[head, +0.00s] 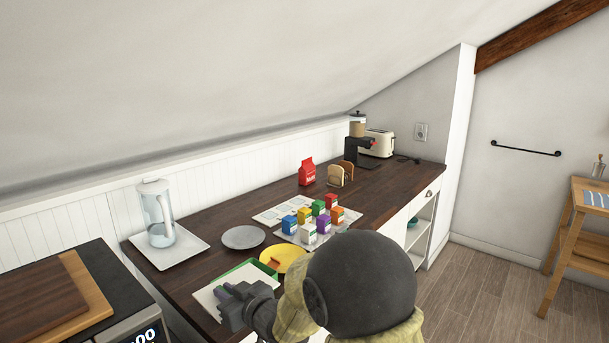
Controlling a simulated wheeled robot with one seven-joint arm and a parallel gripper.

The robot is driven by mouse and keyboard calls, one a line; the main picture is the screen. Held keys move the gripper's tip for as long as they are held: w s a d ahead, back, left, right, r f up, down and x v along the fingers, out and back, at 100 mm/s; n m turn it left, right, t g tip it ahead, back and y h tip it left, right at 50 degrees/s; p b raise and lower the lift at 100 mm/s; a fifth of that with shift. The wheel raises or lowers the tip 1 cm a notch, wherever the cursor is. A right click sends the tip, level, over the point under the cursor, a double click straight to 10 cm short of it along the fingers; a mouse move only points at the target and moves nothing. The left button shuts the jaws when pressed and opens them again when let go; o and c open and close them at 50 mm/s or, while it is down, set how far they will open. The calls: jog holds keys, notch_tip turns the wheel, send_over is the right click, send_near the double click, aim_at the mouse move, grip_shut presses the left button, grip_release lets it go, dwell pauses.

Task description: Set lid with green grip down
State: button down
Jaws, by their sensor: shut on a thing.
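My gripper (236,306) is dark and low in the head view, over the near left part of the dark counter. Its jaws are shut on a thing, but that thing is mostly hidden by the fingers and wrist. I cannot make out a lid with a green grip clearly. Just beyond the gripper is a flat green thing (244,270), partly covered by my arm; I cannot tell its full shape. A pale flat board (207,297) lies beside and below the gripper.
A yellow round plate (291,253) with a brown piece and a grey plate (243,237) lie beyond. Several coloured cartons (308,233) stand to the right. A glass jug (158,215) stands on a white tray (188,255) at left. Bare counter (215,225) shows behind the grey plate.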

jog(key=w+d+f+m+t+h, duration=0.1)
jog(key=d+f+m+h, duration=0.3)
jog(key=d+f, duration=1.1)
jog(key=w+d+f+m+t+h, duration=0.1)
jog(key=d+f+m+t+h, duration=0.2)
jog(key=d+f, duration=1.3)
jog(key=d+m+h, duration=0.1)
jog(key=m+h, duration=0.1)
jog(key=h, duration=0.2)
jog(key=shift+w+d+f+t+h, duration=0.25)
jog(key=shift+w+f+t+h, duration=0.05)
jog(key=shift+w+t, duration=0.1)
jog(key=shift+s, duration=0.1)
notch_tip(320, 180, up, 6)
jog(key=p, duration=0.5)
jog(key=shift+f, duration=0.25)
